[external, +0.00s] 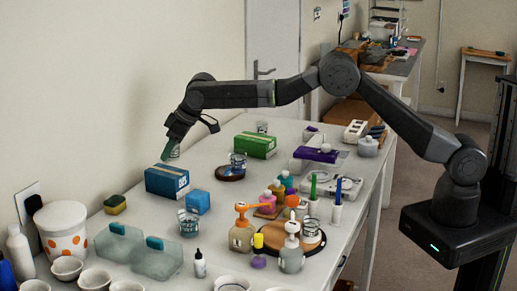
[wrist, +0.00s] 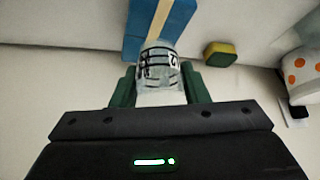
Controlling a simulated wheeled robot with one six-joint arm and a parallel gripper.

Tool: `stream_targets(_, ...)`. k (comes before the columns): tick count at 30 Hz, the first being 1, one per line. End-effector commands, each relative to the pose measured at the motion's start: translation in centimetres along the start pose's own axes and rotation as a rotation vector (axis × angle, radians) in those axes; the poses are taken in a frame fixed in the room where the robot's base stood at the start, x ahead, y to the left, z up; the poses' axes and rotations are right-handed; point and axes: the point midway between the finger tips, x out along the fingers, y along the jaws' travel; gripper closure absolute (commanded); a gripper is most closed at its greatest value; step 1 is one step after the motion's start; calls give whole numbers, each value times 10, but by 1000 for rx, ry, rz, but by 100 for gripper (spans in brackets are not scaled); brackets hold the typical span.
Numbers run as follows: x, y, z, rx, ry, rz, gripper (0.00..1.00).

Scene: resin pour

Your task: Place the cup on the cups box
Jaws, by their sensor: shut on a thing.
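My gripper (external: 172,152) points down above the blue box (external: 167,181) on the table. In the wrist view, its green fingers (wrist: 158,88) are shut on a clear cup (wrist: 158,66) with black measuring marks. The cup also shows faintly between the fingers in the external view (external: 175,153). The blue box with a tan stripe (wrist: 160,18) lies just beyond the cup in the wrist view. The cup appears slightly above the box; I cannot tell whether they touch. A green box (external: 256,145) with a yellow band stands farther back. No readable label shows which is the cups box.
A small blue block (external: 197,201) and another clear cup (external: 188,222) stand near the blue box. A yellow-green sponge (external: 115,204) lies to the left, near the wall. Pump bottles (external: 242,235) and several bowls crowd the front. Some bare table lies around the box.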

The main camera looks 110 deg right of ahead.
Motion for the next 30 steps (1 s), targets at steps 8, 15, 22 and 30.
stream_targets(8, 27, 0, 16, -1, -3, 0, 81)
stream_targets(15, 34, 0, 19, -1, 2, 0, 81)
stream_targets(22, 36, 0, 21, -1, 1, 0, 53)
stream_targets(30, 36, 0, 21, -1, 1, 0, 37)
